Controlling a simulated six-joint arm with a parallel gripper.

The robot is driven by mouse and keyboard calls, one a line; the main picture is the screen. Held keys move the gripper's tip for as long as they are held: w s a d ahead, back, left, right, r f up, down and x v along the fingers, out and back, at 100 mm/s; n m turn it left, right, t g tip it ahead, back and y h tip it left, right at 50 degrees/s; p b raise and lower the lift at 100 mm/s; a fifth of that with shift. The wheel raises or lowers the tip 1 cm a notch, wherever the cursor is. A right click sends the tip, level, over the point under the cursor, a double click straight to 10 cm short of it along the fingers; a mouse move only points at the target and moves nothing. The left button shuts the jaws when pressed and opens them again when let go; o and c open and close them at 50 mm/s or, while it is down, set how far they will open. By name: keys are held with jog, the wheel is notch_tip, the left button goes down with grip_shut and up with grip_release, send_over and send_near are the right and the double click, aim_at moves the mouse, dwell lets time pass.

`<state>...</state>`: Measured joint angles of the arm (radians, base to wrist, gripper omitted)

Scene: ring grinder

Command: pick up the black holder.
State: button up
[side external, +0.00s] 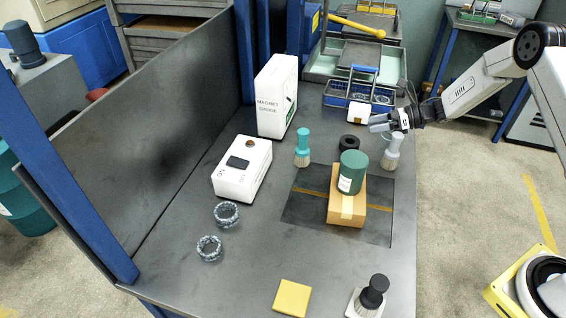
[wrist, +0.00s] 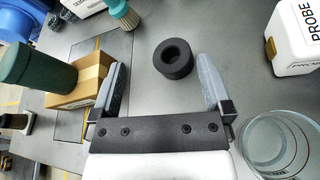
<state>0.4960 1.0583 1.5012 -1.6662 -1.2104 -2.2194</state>
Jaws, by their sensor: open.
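The black holder (side external: 349,143) is a short round black piece with a hole in its top. It stands on the grey bench behind the green canister. In the wrist view the black holder (wrist: 173,60) lies beyond my fingers, in line with the gap between them. My gripper (side external: 374,124) is open and empty, above the bench and to the right of the holder in the side view. In the wrist view my gripper's two grey fingers (wrist: 165,66) are spread wide, and neither touches the holder.
A green canister (side external: 352,170) stands on a cardboard box (side external: 345,215) near the holder. A teal brush (side external: 302,146) and a grey brush (side external: 391,150) stand on either side. A white probe box (wrist: 292,42) and a glass dish (wrist: 268,143) are at the wrist view's right.

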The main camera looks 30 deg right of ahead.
aim_at(351, 141)
jog(key=shift+s+d+f+n, duration=0.15)
jog(key=shift+s+f+n, duration=0.05)
jog(key=shift+f+n, duration=0.8)
jog(key=shift+s+d+f+n, duration=0.1)
jog(key=shift+s+f+n, duration=0.05)
jog(key=shift+f+n, duration=0.85)
jog(key=shift+a+f, duration=0.1)
jog(key=shift+f, duration=0.05)
jog(key=shift+w+a+f+h, duration=0.3)
jog(key=shift+w+a+f, duration=0.2)
jog(key=shift+w+a, duration=0.3)
jog(key=shift+a, duration=0.2)
jog(key=shift+m+g, duration=0.3)
jog(key=shift+x, duration=2.5)
jog(key=shift+c, duration=0.2)
jog(key=c, duration=1)
jog(key=shift+r, duration=0.2)
